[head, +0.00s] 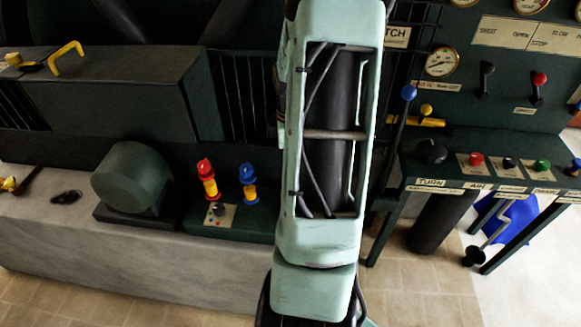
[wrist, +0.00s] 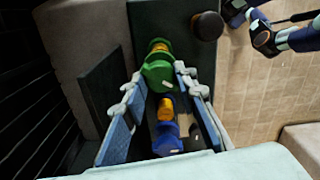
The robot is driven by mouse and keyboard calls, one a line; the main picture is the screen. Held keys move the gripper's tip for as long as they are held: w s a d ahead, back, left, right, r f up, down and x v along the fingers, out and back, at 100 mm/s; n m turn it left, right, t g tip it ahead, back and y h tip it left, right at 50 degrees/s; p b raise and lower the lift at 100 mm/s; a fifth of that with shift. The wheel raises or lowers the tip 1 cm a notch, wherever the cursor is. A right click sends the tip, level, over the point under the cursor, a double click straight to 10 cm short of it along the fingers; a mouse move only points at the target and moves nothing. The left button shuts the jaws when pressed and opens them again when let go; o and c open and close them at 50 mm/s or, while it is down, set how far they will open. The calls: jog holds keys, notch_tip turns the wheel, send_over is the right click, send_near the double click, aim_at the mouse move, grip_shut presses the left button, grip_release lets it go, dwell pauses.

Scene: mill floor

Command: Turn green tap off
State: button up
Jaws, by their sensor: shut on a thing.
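The green tap (wrist: 158,72) shows in the wrist view, with a yellow-orange part at its far end. My gripper (wrist: 159,80) has its two fingertips on either side of it and is shut on it. The blue tap (wrist: 166,138) lies between the fingers nearer the palm, with its yellow body partly showing. In the head view the blue tap (head: 249,184) stands on a dark green base beside a red tap (head: 207,180) with a yellow body. My arm covers the area to the right there, and the green tap and my fingertips are hidden.
A dark green rounded housing (head: 133,178) stands left of the taps on a pale stone ledge (head: 150,262). A dark round knob (wrist: 207,26) is beyond the green tap. A control bench with colored buttons (head: 476,160) and levers stands to the right.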

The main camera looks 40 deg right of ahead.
jog(key=m+b, duration=0.1)
jog(key=m, duration=0.4)
jog(key=shift+m, duration=0.3)
jog(key=m+b, duration=0.1)
jog(key=m, duration=0.4)
dwell(0.4)
jog(key=o, duration=1.2)
jog(key=shift+c, duration=0.2)
notch_tip(320, 180, up, 12)
